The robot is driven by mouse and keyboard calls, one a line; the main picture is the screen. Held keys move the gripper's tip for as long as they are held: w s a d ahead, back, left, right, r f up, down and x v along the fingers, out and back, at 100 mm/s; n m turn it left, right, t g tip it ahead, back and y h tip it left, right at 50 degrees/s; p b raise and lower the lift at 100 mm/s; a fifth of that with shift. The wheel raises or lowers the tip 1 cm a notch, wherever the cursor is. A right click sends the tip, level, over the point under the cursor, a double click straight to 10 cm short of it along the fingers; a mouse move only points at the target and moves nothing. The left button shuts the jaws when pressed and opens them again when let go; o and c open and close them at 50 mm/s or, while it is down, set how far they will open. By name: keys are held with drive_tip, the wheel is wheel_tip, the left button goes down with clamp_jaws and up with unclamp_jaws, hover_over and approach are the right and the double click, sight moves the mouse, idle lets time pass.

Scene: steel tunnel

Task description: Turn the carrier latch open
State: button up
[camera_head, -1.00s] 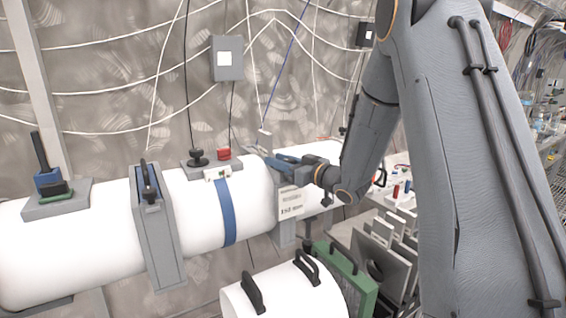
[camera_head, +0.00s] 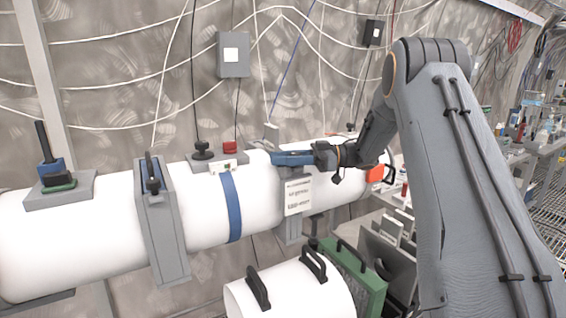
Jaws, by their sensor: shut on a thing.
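A long white horizontal tube (camera_head: 100,235) runs across the view, with a grey collar (camera_head: 290,226) right of the middle. My gripper (camera_head: 284,158) is at the top of this collar, reaching in from the right and nearly level. It is shut on the carrier latch, which is mostly hidden between the jaws, so its angle cannot be read. A blue part shows at the jaws; I cannot tell whether it is finger or latch. A narrow pale upright piece (camera_head: 271,133) stands just behind the jaws. A white label plate (camera_head: 298,196) hangs below them.
A grey clamp (camera_head: 165,225) and a blue band (camera_head: 232,205) circle the tube. A black knob (camera_head: 202,150) and red block (camera_head: 229,147) sit on top. A white cylinder with black handles (camera_head: 290,295) and a green-framed panel (camera_head: 357,280) stand below. An orange-red part (camera_head: 375,173) is at the right.

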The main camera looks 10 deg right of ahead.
drive_tip(key=shift+s+d+r+n+g+b, duration=0.1)
drive_tip(key=shift+n+g+b, duration=0.25)
drive_tip(key=shift+g, duration=0.3)
drive_tip(key=shift+s+r+n+g+b, duration=0.1)
drive_tip(key=shift+n+g+b, duration=0.1)
drive_tip(key=shift+n+g, duration=0.35)
drive_tip(key=o, duration=1.1)
drive_tip(key=shift+w+d, duration=0.1)
drive_tip(key=shift+c, duration=0.2)
drive_tip(key=shift+f, duration=0.1)
drive_tip(key=d+b, duration=0.1)
drive_tip(key=d, duration=0.2)
drive_tip(key=d+b, duration=0.1)
drive_tip(key=d, duration=0.2)
drive_tip(key=shift+w+d+f, duration=0.1)
drive_tip(key=shift+w+d, duration=0.1)
drive_tip(key=shift+d, duration=0.55)
drive_tip(key=shift+r, duration=0.2)
